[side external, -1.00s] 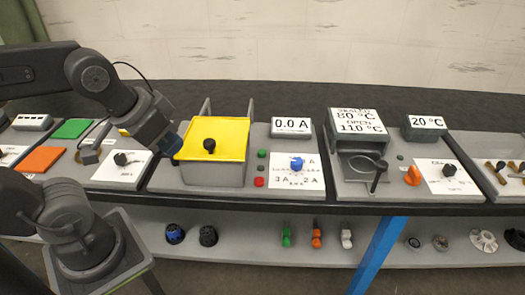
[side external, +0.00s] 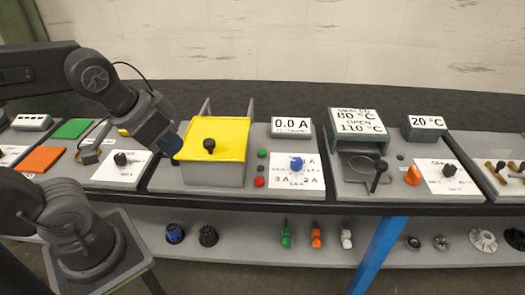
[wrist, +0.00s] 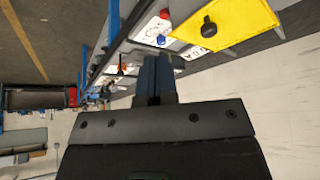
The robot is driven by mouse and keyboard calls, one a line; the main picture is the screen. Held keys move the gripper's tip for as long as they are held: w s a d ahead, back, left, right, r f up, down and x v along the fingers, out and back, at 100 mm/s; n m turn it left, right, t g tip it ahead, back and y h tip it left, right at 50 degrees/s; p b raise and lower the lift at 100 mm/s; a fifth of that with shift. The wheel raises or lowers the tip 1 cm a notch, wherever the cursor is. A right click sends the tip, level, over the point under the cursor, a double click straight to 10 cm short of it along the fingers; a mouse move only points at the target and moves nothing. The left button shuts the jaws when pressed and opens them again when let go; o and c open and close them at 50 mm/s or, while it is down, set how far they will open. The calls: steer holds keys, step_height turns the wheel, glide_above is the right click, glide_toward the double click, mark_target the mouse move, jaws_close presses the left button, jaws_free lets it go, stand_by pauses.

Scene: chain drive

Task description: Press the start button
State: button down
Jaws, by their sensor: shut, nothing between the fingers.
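A green button (side external: 262,153) sits on the grey bench unit in the side view, just right of the yellow-lidded box (side external: 214,172). A small dark button and a red button (side external: 259,182) sit below it in the same column. My gripper (side external: 176,148) is shut and empty. It is by the box's left edge, left of the buttons and apart from them; whether it touches the box I cannot tell. In the wrist view my closed fingers (wrist: 157,62) point toward the bench, with the yellow lid (wrist: 228,22) to their upper right. I cannot make out the green button there.
The yellow lid with its black knob (side external: 209,145) lies between my gripper and the buttons. A 0.0 A display (side external: 291,125) stands behind, and a blue dial (side external: 297,165) is right of the buttons. A heater unit with a black lever (side external: 379,176) stands further right.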

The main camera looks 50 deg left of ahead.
steer(key=n+g+y, duration=0.4)
steer(key=n+y, duration=0.3)
steer(key=y, duration=0.2)
glide_above(264, 151)
step_height(264, 151, down, 10)
steer(key=shift+r, duration=0.25)
steer(key=shift+f, duration=4.45)
steer(key=shift+f, duration=0.4)
